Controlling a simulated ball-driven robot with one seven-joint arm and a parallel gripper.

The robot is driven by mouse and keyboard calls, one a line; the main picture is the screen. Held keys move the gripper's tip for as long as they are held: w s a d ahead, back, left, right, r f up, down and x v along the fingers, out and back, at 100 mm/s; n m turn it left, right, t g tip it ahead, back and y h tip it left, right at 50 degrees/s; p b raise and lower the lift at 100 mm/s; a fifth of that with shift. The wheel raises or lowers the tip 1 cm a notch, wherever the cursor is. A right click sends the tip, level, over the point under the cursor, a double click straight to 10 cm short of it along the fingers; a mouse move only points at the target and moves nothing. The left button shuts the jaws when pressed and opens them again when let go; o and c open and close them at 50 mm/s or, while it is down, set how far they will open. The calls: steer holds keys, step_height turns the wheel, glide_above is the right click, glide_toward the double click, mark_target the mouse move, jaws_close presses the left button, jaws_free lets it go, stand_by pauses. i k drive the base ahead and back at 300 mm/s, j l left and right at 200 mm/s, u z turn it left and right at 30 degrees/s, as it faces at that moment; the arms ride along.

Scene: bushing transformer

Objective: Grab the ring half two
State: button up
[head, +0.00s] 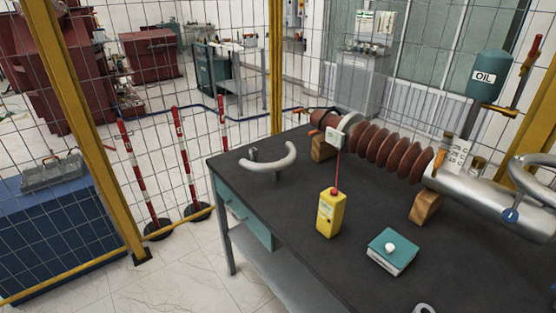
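A light grey curved half ring (268,160) lies on the dark table top near its far left corner, with nothing touching its open side. A small grey curved piece (424,308) is cut off by the bottom edge of the picture. Another grey curved, ring-like piece (535,165) shows at the right edge, by the metal end of the bushing. I cannot tell from markings which one is ring half two. My gripper is not in view.
The brown ribbed bushing (385,153) lies on wooden blocks (425,207) along the table's (290,222) far side. A yellow device (331,213) and a teal book-like box (391,251) stand nearer. An oil container (488,76) is behind. Yellow-framed mesh fencing (275,70) surrounds the table.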

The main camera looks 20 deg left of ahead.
mark_target(283, 163)
steer(key=i+j+u, duration=0.35)
steer(key=i+j, duration=0.55)
steer(key=j, duration=0.1)
